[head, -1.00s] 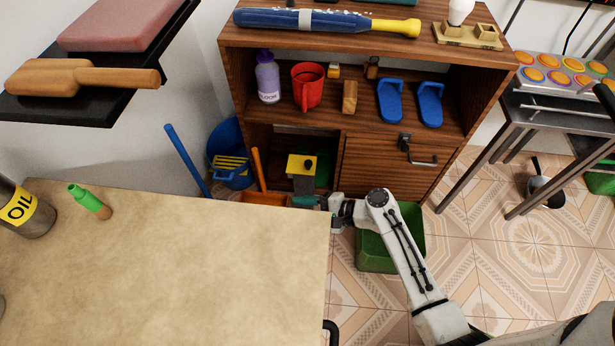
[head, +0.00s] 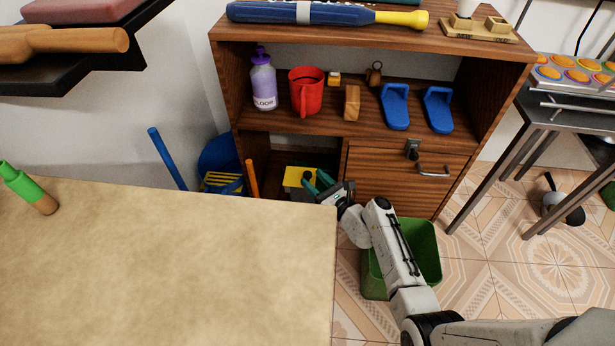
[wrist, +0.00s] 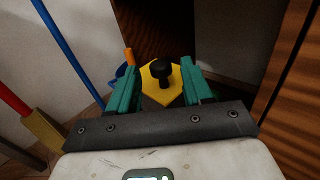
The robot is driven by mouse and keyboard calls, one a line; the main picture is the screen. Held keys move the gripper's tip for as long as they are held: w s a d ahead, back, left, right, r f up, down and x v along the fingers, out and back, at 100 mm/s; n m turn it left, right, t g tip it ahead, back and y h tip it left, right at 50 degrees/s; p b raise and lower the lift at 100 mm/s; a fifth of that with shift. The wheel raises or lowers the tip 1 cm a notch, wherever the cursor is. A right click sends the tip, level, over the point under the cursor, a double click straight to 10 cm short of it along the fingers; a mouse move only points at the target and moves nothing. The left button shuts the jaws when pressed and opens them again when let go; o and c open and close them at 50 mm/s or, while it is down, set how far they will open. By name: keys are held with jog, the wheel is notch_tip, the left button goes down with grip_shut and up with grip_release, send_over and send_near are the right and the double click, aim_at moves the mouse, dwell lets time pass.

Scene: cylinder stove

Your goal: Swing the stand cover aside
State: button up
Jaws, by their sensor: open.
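The stand cover looks to be the yellow plate with a black knob, low in the left opening of the wooden cabinet. In the wrist view the yellow cover (wrist: 173,96) lies between and beyond my fingers, and its black knob (wrist: 161,71) stands up between them. In the head view the yellow cover (head: 297,177) is partly hidden by my gripper (head: 318,184). My gripper's teal fingers (wrist: 160,85) are open, one on each side of the knob, with gaps visible. I cannot tell whether the fingers are level with the knob. The stand's body is mostly hidden.
A wooden cabinet (head: 330,136) surrounds the opening, with a closed drawer front (head: 385,185) to the right. A table (head: 200,270) lies close in front. A green bin (head: 425,245) stands by my arm. A blue bucket (head: 215,158) and poles stand left.

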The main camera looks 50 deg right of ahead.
aim_at(307, 173)
jog(key=shift+w+d+b, duration=0.15)
jog(key=shift+w+b, duration=0.1)
jog(key=shift+w, duration=0.75)
jog(key=shift+w+d+b, duration=0.1)
jog(key=shift+w+b, duration=0.1)
jog(key=shift+w, duration=0.75)
jog(key=shift+c, duration=0.2)
jog(key=c, duration=0.7)
jog(key=shift+r, duration=0.1)
grip_shut()
